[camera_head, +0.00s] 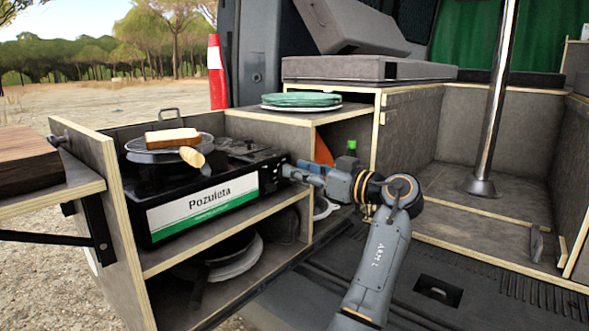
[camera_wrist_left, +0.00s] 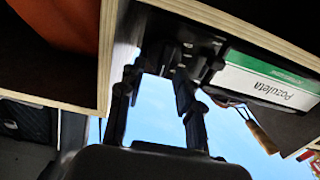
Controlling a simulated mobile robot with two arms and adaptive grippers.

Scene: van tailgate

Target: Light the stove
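The black stove (camera_head: 165,197), with a white and green "Pozuleta" label, sits on the upper shelf of the pull-out kitchen box in the head view. A pan (camera_head: 140,152) with a wooden handle is on its left part, holding bread slices (camera_head: 172,138). My left gripper (camera_head: 289,172) is at the stove's right end, pointing left. In the left wrist view, the stove (camera_wrist_left: 270,82) appears upside down, its dark end just beyond the fingers. The two fingers (camera_wrist_left: 157,80) are apart. My right gripper is not in view.
Green plates (camera_head: 300,99) rest on the box top behind the gripper. A bottle with a green cap (camera_head: 350,148) stands in the compartment close behind my left wrist. A metal pole (camera_head: 492,100) stands at right. The van floor (camera_head: 500,285) is mostly clear.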

